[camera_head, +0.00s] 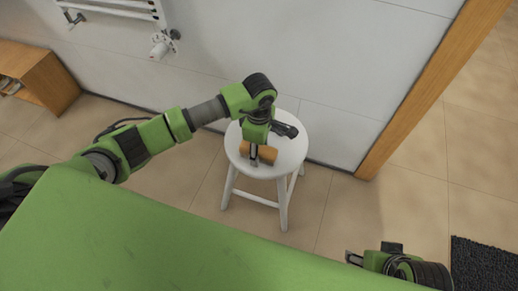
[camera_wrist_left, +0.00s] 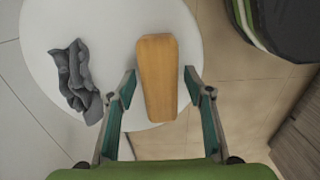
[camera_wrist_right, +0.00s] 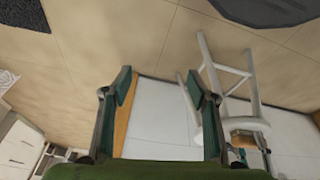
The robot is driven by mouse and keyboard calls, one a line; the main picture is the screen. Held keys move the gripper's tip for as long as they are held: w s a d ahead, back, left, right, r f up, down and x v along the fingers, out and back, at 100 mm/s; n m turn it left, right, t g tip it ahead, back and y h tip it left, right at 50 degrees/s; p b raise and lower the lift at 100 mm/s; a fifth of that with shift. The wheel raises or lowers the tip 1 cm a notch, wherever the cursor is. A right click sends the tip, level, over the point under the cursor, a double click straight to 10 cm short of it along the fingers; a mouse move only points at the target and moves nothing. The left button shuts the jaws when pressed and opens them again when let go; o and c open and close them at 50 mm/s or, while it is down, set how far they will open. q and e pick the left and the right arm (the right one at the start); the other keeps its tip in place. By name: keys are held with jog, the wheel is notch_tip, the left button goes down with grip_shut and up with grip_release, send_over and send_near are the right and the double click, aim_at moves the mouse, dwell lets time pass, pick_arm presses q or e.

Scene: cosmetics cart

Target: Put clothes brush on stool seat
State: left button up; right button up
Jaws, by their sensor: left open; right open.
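The white round stool (camera_head: 238,160) stands by the wall. The wooden clothes brush (camera_head: 266,155) lies on its seat, near the front edge. My left gripper (camera_head: 256,155) is above the seat at the brush. In the left wrist view the brush (camera_wrist_left: 158,75) lies between the spread fingers of the left gripper (camera_wrist_left: 160,95), with gaps on both sides, on the white seat (camera_wrist_left: 105,25). My right gripper (camera_wrist_right: 162,92) is open and empty, away from the stool, low at the right in the head view (camera_head: 352,258). The stool also shows in the right wrist view (camera_wrist_right: 207,85).
A crumpled dark grey cloth (camera_wrist_left: 73,78) lies on the seat beside the brush. A wooden door frame (camera_head: 430,90) is right of the stool. A dark mat (camera_head: 482,265) lies at the lower right. A wooden cabinet (camera_head: 45,75) and a wall radiator (camera_head: 120,8) are at the left.

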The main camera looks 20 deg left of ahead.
pick_arm(q)
notch_tip(320, 180, up, 12)
jog(key=p, duration=0.2)
pick_arm(e)
jog(key=s+x, duration=0.1)
jog(key=x, duration=0.6)
jog(key=shift+f+g, duration=0.3)
jog(key=shift+f, duration=0.15)
jog(key=shift+a, duration=0.1)
